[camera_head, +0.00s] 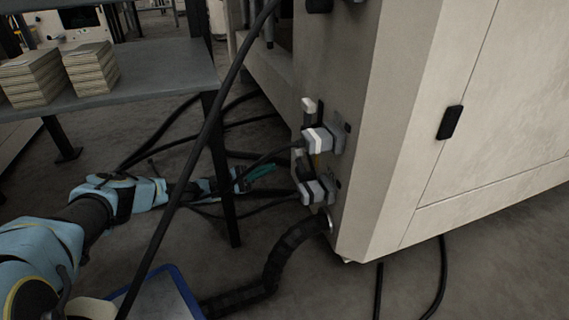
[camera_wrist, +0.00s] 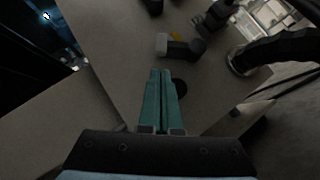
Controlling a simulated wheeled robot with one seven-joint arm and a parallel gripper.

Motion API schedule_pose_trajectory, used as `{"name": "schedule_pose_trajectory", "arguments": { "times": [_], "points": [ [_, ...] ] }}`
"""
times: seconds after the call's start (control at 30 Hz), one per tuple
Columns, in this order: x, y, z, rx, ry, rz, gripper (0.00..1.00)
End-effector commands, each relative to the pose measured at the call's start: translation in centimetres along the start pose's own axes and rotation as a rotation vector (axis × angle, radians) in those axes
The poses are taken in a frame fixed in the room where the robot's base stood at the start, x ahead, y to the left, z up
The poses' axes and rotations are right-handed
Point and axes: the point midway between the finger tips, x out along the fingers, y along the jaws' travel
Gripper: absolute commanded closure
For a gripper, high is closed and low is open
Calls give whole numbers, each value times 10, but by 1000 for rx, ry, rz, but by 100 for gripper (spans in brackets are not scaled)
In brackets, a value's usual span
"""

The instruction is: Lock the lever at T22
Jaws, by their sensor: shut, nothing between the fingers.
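Two grey connectors with pale end blocks sit on the side of the beige machine, an upper one (camera_head: 320,140) and a lower one (camera_head: 314,191). A pale-tipped lever (camera_head: 308,106) stands above the upper connector, and a darker lever part (camera_head: 299,162) rises above the lower one. I cannot read any T22 label. My gripper (camera_head: 272,168) has teal fingers, shut and empty, left of the connectors and apart from them in the head view. In the wrist view the closed fingertips (camera_wrist: 160,72) point at the panel, below a pale-and-dark connector (camera_wrist: 180,46).
A thick black hose (camera_head: 284,255) enters the machine below the connectors. A grey table (camera_head: 150,85) with stacked paper stands left, its dark leg (camera_head: 225,180) near my arm. Several cables cross the floor. A blue-edged tray (camera_head: 165,293) lies in front.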

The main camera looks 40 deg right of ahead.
Motion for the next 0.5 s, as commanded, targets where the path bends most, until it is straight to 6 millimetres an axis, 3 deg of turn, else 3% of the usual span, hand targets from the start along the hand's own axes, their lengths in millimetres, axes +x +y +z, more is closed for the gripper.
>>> {"name": "schedule_pose_trajectory", "arguments": {
  "times": [0.23,0.5],
  "points": [
    [42,-2,0,-1,-3,-2,100],
    [61,0,0,0,0,-1,100]
  ]
}}
